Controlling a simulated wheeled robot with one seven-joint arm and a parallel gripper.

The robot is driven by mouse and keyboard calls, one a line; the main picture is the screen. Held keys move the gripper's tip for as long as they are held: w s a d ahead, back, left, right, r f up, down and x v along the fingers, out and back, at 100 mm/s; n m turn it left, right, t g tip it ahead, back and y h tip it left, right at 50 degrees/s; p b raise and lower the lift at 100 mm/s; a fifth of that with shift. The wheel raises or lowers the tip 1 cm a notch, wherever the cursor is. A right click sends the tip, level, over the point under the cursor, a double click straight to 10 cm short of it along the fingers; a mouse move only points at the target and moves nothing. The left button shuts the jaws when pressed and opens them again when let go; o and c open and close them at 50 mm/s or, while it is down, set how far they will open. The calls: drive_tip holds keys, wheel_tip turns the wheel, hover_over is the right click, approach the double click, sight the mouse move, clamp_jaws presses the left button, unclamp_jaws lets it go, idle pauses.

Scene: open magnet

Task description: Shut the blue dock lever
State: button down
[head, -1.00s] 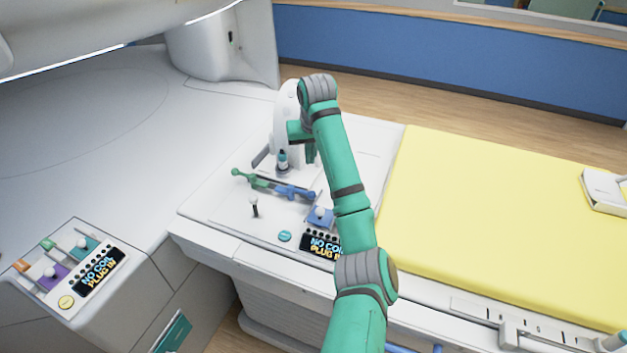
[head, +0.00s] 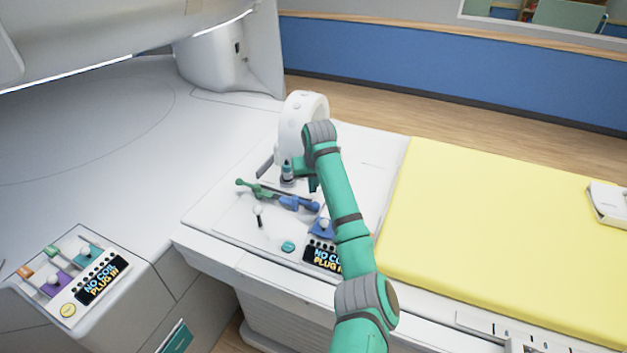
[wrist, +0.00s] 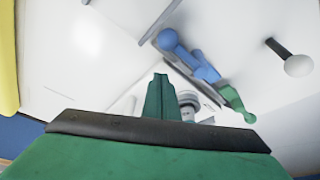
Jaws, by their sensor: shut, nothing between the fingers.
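The blue dock lever (head: 298,202) has a round knob end and lies low over the white dock surface, its far end beside a green lever (head: 257,190). In the wrist view the blue lever (wrist: 187,56) runs from its knob at upper left down to the green lever (wrist: 236,102). I cannot tell how far the blue lever is turned. My gripper (head: 313,188) is just behind and above the blue lever in the head view, pointing down. In the wrist view my gripper (wrist: 160,85) shows its green fingers closed together and empty, apart from the lever.
A grey post (head: 287,174) stands close left of my gripper. A white-knobbed stick (head: 258,213), a blue-based knob (head: 322,227) and a "NO COIL PLUG IN" display (head: 322,257) lie nearer. A white ring-shaped housing (head: 305,112) stands behind. A yellow pad (head: 490,220) lies right.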

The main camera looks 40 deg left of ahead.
drive_tip(key=shift+s+d+f, duration=0.25)
drive_tip(key=shift+s+d, duration=0.85)
drive_tip(key=shift+d, duration=0.15)
